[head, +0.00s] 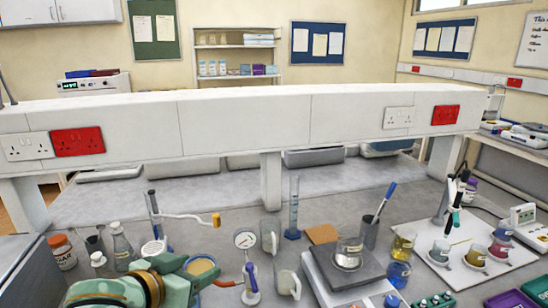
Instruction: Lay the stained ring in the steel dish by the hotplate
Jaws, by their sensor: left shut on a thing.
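My left gripper (196,284), green and at the end of my green arm, is at the bottom left. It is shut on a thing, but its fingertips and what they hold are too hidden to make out. I cannot pick out the stained ring. My right gripper is not in view.
A round tan-topped thing (201,267) is just behind the gripper. Yellow (402,246) and blue (398,274) liquids stand right of the hotplate. A white shelf unit (240,122) crosses behind.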

